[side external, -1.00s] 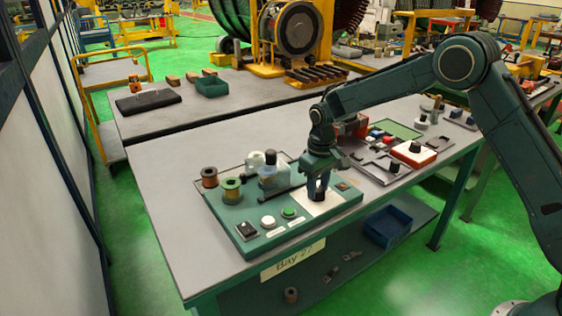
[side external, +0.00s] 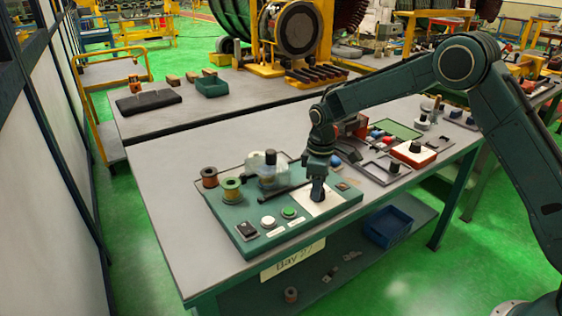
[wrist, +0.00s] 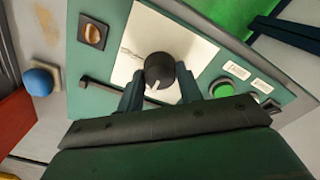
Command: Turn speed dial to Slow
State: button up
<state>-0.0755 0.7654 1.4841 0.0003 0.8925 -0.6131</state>
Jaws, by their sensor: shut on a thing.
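The speed dial, a black round knob with a pale pointer line, stands on a white plate on the green control panel (side external: 250,213). In the wrist view the dial (wrist: 159,70) sits between the fingertips of my gripper (wrist: 160,88), and its pointer line faces the gripper body. The white plate (wrist: 190,38) has faint dark marks at its left, too small to read. My gripper (side external: 318,190) points down over the plate in the side view and is shut on the dial, mostly hiding it there.
Right of the panel lie a black tray (side external: 384,168) and a red box with a black knob (side external: 415,152).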

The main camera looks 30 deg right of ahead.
jog(key=o, duration=1)
jog(key=shift+r, duration=0.1)
notch_tip(320, 180, up, 14)
jog(key=shift+f, duration=0.15)
dwell(0.5)
